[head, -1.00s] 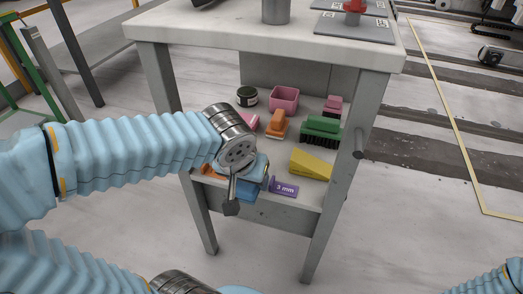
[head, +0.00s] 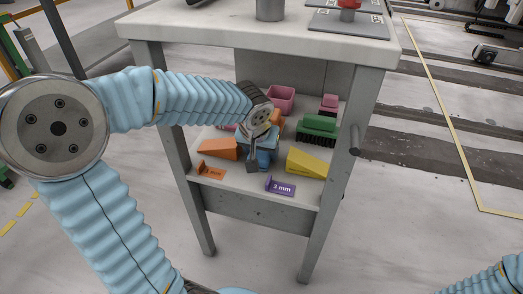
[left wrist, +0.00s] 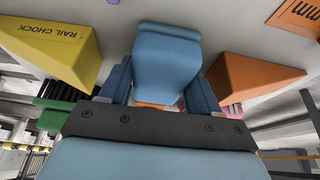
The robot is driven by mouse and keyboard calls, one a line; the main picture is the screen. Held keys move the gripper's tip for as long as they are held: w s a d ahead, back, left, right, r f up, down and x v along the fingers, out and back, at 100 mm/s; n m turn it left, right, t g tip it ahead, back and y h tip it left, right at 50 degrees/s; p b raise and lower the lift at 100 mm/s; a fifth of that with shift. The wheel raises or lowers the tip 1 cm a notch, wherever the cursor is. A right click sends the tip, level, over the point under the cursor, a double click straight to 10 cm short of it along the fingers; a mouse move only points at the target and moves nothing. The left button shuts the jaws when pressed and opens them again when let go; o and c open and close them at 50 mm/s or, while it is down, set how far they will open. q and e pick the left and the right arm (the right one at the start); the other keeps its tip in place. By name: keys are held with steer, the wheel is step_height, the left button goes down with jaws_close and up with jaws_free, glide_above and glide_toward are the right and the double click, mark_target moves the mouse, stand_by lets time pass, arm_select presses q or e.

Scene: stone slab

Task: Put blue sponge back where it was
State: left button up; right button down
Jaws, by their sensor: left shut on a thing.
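The blue sponge (head: 266,158) is between the fingers of my left gripper (head: 259,150), which is shut on it. In the head view the gripper partly hides it. It sits over the lower shelf, between an orange wedge (head: 218,149) and a yellow wedge (head: 312,163). In the left wrist view the sponge (left wrist: 166,62) fills the middle between the two blue fingers. I cannot tell whether it touches the shelf. My right gripper is out of view; only part of that arm shows at the lower right.
The shelf (head: 243,183) also holds a purple "3 mm" tag (head: 280,186), an orange tag (head: 211,171), a green brush (head: 318,126) and a pink bin (head: 281,99). The tabletop (head: 250,40) overhangs it, and table legs stand at both sides.

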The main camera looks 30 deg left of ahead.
mark_target(259, 157)
arm_select(q)
steer(key=o, duration=0.6)
steer(key=shift+f, duration=0.15)
steer(key=o, duration=0.4)
steer(key=shift+o, duration=0.2)
steer(key=shift+r, duration=0.35)
steer(key=p+v, duration=0.1)
steer(key=v, duration=0.6)
steer(key=shift+s+r+p, duration=0.1)
steer(key=shift+p, duration=0.2)
steer(key=shift+d, duration=0.2)
